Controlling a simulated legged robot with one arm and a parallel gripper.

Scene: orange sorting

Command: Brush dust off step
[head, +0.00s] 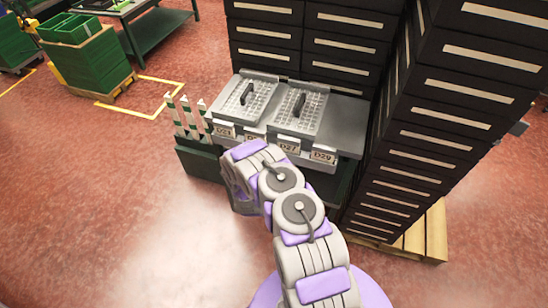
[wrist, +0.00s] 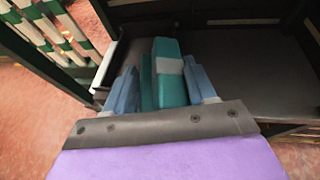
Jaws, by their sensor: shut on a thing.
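In the wrist view, my gripper (wrist: 162,82) has two blue fingers, shut on a teal brush (wrist: 170,85). The brush is block-shaped with a pale grey band, and its bristles cannot be made out. Beyond it is a dark flat surface (wrist: 245,58), which may be the step; I cannot make out dust on it. I cannot tell whether the brush touches that surface. In the head view, my arm reaches to the front of a dark green bench (head: 203,160) and hides the gripper and brush.
Metal trays with perforated lids (head: 243,97) and number tags sit on the bench. Green-and-white slats (head: 188,117) stand at its left, also close in the wrist view (wrist: 60,30). A tall black drawer cabinet (head: 425,130) stands at right on a pallet (head: 432,232).

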